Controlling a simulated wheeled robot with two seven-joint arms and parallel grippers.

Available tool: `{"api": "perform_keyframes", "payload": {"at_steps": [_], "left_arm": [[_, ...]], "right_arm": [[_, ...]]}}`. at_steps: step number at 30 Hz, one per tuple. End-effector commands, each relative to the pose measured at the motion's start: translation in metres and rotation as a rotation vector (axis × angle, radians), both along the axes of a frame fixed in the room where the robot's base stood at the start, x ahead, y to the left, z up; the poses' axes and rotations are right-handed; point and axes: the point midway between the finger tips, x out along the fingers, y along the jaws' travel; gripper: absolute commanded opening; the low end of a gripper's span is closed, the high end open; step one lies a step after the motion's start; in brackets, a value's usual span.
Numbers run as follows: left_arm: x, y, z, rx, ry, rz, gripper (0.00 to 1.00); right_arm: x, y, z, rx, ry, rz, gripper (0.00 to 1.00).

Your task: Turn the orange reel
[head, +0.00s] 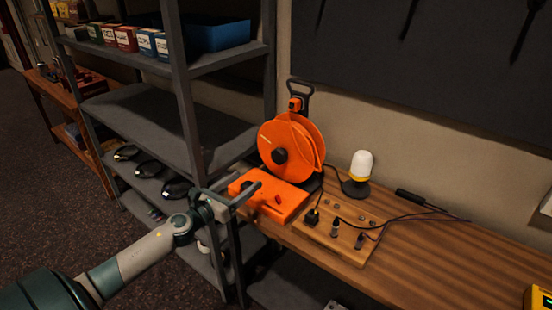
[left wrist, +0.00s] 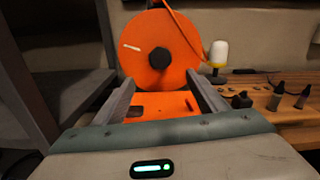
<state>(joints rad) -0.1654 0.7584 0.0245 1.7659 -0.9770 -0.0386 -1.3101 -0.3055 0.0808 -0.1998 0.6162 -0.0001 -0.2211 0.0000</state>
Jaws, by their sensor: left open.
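The orange reel (head: 290,146) stands upright at the left end of the wooden desk, with a black hub and a black handle above it. An orange base (head: 284,204) lies in front of it. My left gripper (head: 248,190) is open and empty, over the left part of the base and in front of the reel, apart from the disc. In the left wrist view the reel (left wrist: 160,50) is straight ahead, beyond and between the fingers of the gripper (left wrist: 160,88). A pale mark shows on its upper left face. My right gripper is not in view.
A grey metal shelf (head: 228,58) with boxes and goggles stands close on the left, its post beside my arm. A wooden socket board (head: 344,222) with plugs and cables and a white lamp (head: 361,166) are right of the reel. The desk's right part (head: 450,262) is mostly clear.

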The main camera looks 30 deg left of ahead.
Motion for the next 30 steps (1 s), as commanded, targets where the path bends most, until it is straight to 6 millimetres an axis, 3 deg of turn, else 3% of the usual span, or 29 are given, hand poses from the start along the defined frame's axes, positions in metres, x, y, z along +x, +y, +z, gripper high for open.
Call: {"api": "perform_keyframes", "payload": {"at_steps": [11, 30], "left_arm": [[0.032, -0.003, 0.003, 0.000, -0.002, 0.000, 0.66], [0.120, -0.010, 0.002, -0.001, -0.002, 0.000, 0.66]], "right_arm": [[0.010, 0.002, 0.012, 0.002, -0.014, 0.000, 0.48], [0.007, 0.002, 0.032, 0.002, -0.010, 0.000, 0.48]]}}
